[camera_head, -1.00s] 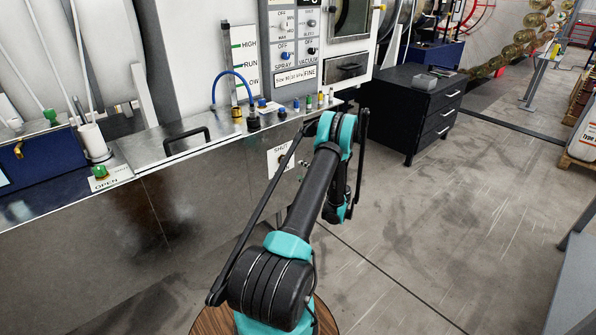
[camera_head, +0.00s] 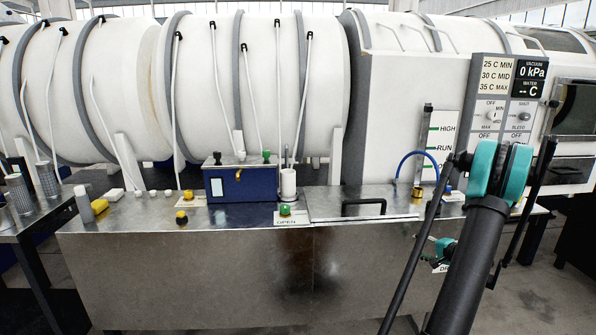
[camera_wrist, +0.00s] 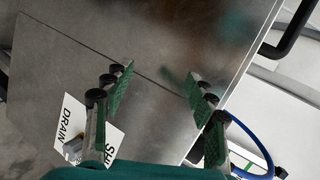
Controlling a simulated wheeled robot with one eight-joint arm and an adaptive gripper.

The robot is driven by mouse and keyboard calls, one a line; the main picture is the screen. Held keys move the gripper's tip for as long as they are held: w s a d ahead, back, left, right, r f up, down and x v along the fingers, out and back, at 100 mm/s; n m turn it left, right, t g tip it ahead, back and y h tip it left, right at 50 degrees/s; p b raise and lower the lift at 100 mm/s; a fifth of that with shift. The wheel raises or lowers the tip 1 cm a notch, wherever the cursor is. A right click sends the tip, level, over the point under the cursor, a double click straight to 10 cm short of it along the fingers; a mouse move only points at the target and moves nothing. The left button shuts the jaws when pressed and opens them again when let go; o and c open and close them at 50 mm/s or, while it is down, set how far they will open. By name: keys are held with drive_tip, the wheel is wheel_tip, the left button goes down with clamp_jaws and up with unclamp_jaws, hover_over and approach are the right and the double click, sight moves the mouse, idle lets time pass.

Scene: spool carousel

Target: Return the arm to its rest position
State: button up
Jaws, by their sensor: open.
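My arm is in the head view at the right, with black links and teal joints, in front of the steel bench (camera_head: 200,265). My gripper (camera_wrist: 160,90) shows in the wrist view with its two green-padded fingers spread apart. Nothing is between the fingers. Behind them is the plain steel front of the bench, with a white DRAIN label (camera_wrist: 75,120) by the left finger. In the head view the gripper itself is mostly hidden behind my arm.
A blue box (camera_head: 240,185) and a black handle (camera_head: 363,206) sit on the bench top. Large white tanks (camera_head: 265,75) stand behind. A control panel (camera_head: 500,100) is at the right. A blue hose (camera_head: 405,165) loops near my arm.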

drive_tip(key=s+a+r+n+g, duration=0.3)
drive_tip(key=s+a, duration=0.4)
drive_tip(key=a, duration=0.5)
drive_tip(key=s+a+r+n+g, duration=0.2)
drive_tip(key=s+a+r+n, duration=0.3)
drive_tip(key=a, duration=0.6)
drive_tip(key=s+a+f+n+g+h, duration=0.1)
drive_tip(key=s+a+n+h, duration=0.1)
drive_tip(key=s, duration=0.9)
drive_tip(key=s+a+f+n+g+h, duration=0.1)
drive_tip(key=s+a, duration=0.3)
drive_tip(key=s, duration=0.8)
drive_tip(key=shift+a+f+n+g+h, duration=0.15)
drive_tip(key=shift+f+n+g+h, duration=0.25)
drive_tip(key=shift+f+n+h, duration=0.45)
